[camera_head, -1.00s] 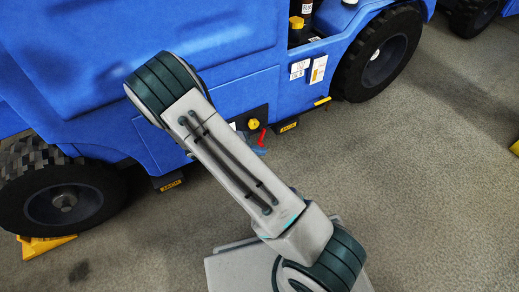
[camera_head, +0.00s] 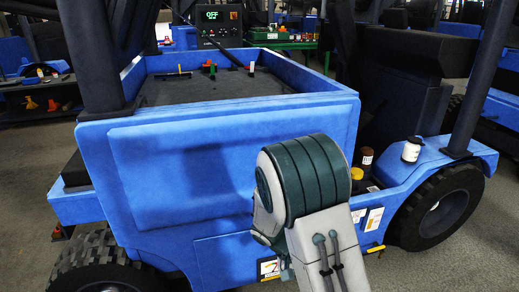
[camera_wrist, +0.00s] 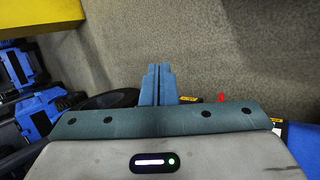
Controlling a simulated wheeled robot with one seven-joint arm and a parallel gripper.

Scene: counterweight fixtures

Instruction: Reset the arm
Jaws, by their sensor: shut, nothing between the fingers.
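My gripper (camera_wrist: 158,72) shows in the wrist view, its two blue-grey fingers pressed together with nothing between them. It hangs over bare grey floor, apart from any object. In the head view only a grey and dark green part of my arm shows, in front of the blue vehicle (camera_head: 220,165); my gripper is hidden there.
The vehicle's open tray (camera_head: 215,88) holds small coloured levers, with a display reading OFF (camera_head: 213,15) behind. A white bottle (camera_head: 411,149) stands on the right fender. Black wheels (camera_head: 440,208) flank the vehicle. A yellow block (camera_wrist: 40,14) is at the wrist view's upper left.

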